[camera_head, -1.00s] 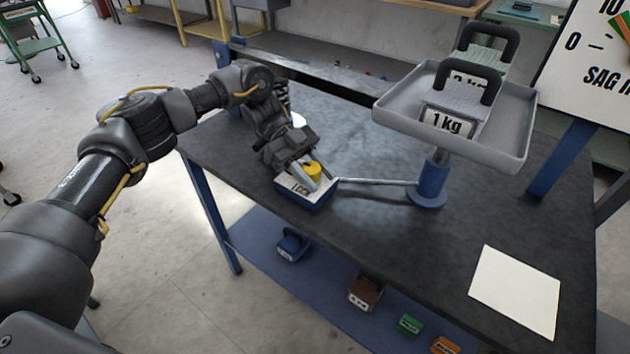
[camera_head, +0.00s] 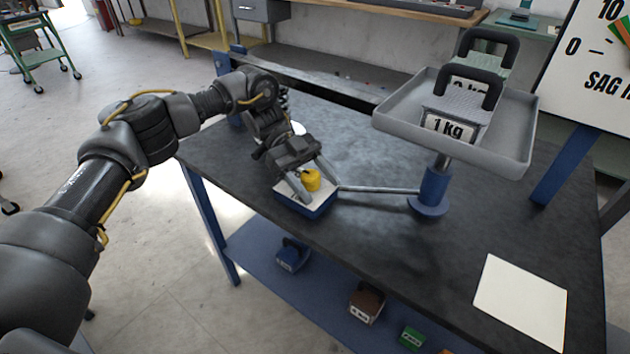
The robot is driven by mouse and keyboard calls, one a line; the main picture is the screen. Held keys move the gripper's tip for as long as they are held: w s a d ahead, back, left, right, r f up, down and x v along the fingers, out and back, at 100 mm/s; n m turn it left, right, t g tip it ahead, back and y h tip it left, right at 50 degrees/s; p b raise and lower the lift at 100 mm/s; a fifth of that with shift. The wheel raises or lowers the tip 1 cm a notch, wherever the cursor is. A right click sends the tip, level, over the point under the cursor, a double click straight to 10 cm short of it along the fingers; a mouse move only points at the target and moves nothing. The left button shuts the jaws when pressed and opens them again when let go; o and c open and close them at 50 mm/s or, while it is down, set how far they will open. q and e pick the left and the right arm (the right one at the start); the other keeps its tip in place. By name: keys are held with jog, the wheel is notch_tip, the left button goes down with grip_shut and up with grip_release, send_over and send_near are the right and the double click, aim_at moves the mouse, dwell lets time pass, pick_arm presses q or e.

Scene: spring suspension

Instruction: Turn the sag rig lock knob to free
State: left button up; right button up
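The yellow lock knob (camera_head: 311,180) stands on the white top of a small blue box (camera_head: 318,210) at the front left edge of the dark bench. A metal rod joins this box to the blue post (camera_head: 432,188) of the sag rig. My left gripper (camera_head: 313,180) reaches down over the box with one finger on each side of the knob. Its fingers are spread, with a gap visible between the knob and the right finger. The gripper covers part of the box top, and its markings cannot be read. My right gripper is not in view.
A blank white sheet (camera_head: 520,302) lies at the bench's front right. A SAG scale board (camera_head: 590,70) stands behind right. Several weights sit on the blue lower shelf (camera_head: 325,300). The bench middle is clear.

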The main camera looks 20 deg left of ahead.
aim_at(316, 178)
pick_arm(q)
jog(key=shift+a, duration=0.1)
jog(key=shift+r, duration=0.2)
notch_tip(316, 178, up, 3)
jog(key=shift+f, duration=0.2)
jog(key=s+d+r+p, duration=0.1)
jog(key=s+d+r, duration=0.2)
jog(key=s+r, duration=0.7)
jog(key=s, duration=0.3)
jog(key=shift+s+d+p, duration=0.15)
jog(key=shift+s+p, duration=0.15)
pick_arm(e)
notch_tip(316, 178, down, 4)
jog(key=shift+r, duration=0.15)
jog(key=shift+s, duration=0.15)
